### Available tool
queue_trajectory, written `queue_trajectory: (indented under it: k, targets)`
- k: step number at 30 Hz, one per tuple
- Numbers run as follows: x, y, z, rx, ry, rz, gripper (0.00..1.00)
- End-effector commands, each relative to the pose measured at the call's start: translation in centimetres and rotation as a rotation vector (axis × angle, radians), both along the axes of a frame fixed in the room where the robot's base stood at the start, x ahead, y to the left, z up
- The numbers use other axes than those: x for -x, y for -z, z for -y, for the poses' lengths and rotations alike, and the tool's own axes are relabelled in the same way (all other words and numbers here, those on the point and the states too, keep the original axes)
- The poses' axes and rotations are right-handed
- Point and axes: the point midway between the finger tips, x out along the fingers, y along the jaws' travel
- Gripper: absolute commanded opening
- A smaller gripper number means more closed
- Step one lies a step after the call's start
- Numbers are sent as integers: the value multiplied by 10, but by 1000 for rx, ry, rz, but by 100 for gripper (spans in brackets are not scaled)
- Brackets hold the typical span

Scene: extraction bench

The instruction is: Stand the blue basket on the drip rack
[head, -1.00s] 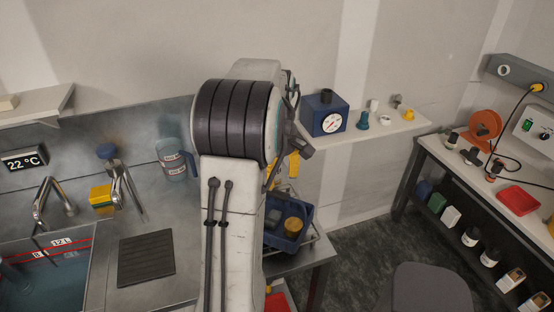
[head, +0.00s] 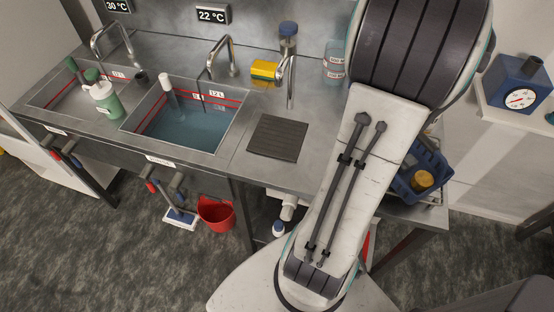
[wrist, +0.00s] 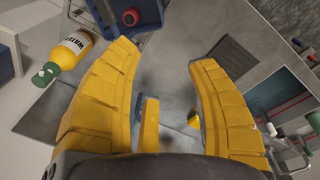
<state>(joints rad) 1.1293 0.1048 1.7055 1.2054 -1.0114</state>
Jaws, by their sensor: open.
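The blue basket (head: 402,187) is at the right end of the steel bench in the head view, partly hidden by my arm. A yellow-topped item is inside it. In the wrist view the basket (wrist: 143,29) is cut off at the top edge, with a red-topped item in it. Thin metal bars of what looks like the drip rack (head: 436,199) show at the basket's edge; whether the basket rests fully on them I cannot tell. My gripper (wrist: 165,55) is open with nothing between its fingertips, apart from the basket. My arm hides it in the head view.
A dark ribbed mat (head: 278,138) lies left of my arm, beside a water-filled sink (head: 190,125). A yellow sponge (head: 264,69) and taps are behind.

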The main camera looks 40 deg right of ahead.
Motion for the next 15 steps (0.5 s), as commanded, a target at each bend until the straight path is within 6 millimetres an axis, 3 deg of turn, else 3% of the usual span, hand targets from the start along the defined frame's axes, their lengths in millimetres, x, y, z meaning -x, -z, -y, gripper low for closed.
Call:
queue_trajectory:
  k: [1,6,10,15]
  targets:
    - [-21,-6,-29,17,-26,19,52]
    - [-59,-11,-116,45,-58,94,52]
    - [-68,-8,-181,45,-82,160,52]
    - [-59,2,-251,17,-111,245,52]
